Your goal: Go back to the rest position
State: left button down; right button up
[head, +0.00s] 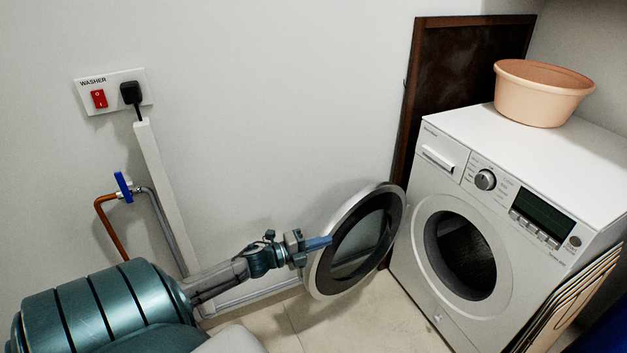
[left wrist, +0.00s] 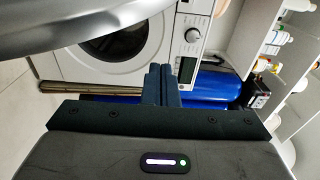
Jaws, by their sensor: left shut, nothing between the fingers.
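My left gripper (head: 319,243) reaches in from the lower left in the head view, with its blue fingers shut and empty. The fingertips overlap the edge of the open round washer door (head: 322,277); I cannot tell whether they touch it. In the left wrist view the closed fingers (left wrist: 160,85) point toward the washer, and the door's rim (left wrist: 90,18) fills the upper left. The white washing machine (head: 405,237) stands at the right with its dark drum opening (head: 462,252) uncovered. My right gripper is not in view.
A peach tub (head: 542,92) sits on the washer. A dark framed panel (head: 455,70) leans behind it, and flat boards (head: 570,300) lean at its right side. A socket plate (head: 113,91) and blue-handled valve (head: 123,187) are on the left wall. Shelves (left wrist: 230,55) stand right in the wrist view.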

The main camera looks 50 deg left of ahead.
pick_arm(q)
jog(key=shift+v, duration=1.3)
